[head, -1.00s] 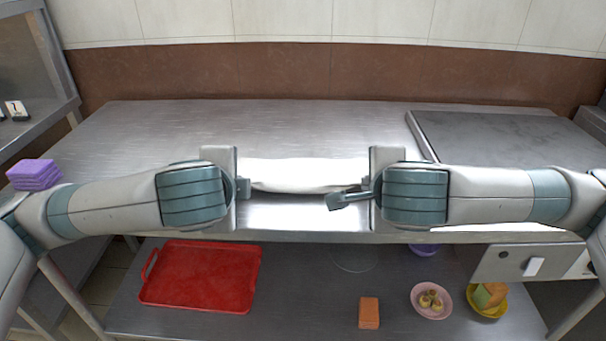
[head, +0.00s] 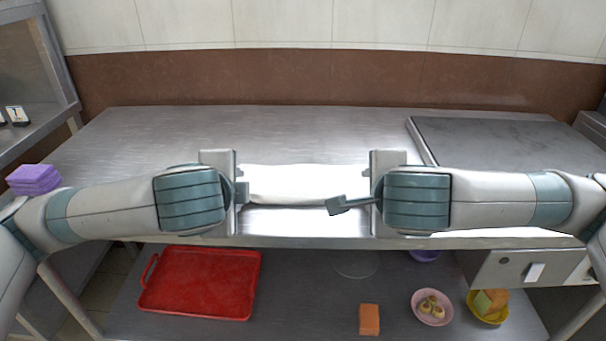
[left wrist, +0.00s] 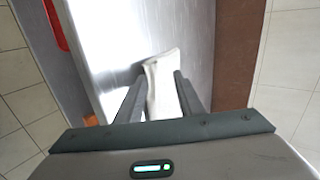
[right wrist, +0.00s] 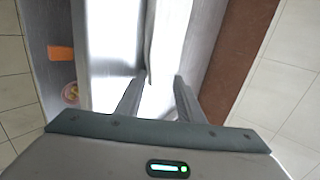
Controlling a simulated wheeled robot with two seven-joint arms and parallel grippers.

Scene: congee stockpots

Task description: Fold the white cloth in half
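The white cloth (head: 300,184) lies on the steel counter as a smooth, bright strip between my two grippers in the head view. Arms and grippers hide its ends, and I cannot tell how its layers lie. My left gripper (left wrist: 159,76) has its fingers apart, with the cloth (left wrist: 162,88) between them in the left wrist view. My right gripper (right wrist: 158,80) also has its fingers apart; the cloth (right wrist: 168,35) runs up to the gap between its fingertips. Contact with the cloth is unclear.
The steel counter (head: 300,130) is clear behind the cloth. Purple sponges (head: 34,179) lie at left, beside my left arm. A dark griddle plate (head: 500,140) is at right. The lower shelf bears a red tray (head: 205,282), an orange block (head: 369,319), a pink bowl (head: 431,307) and a yellow bowl (head: 488,304).

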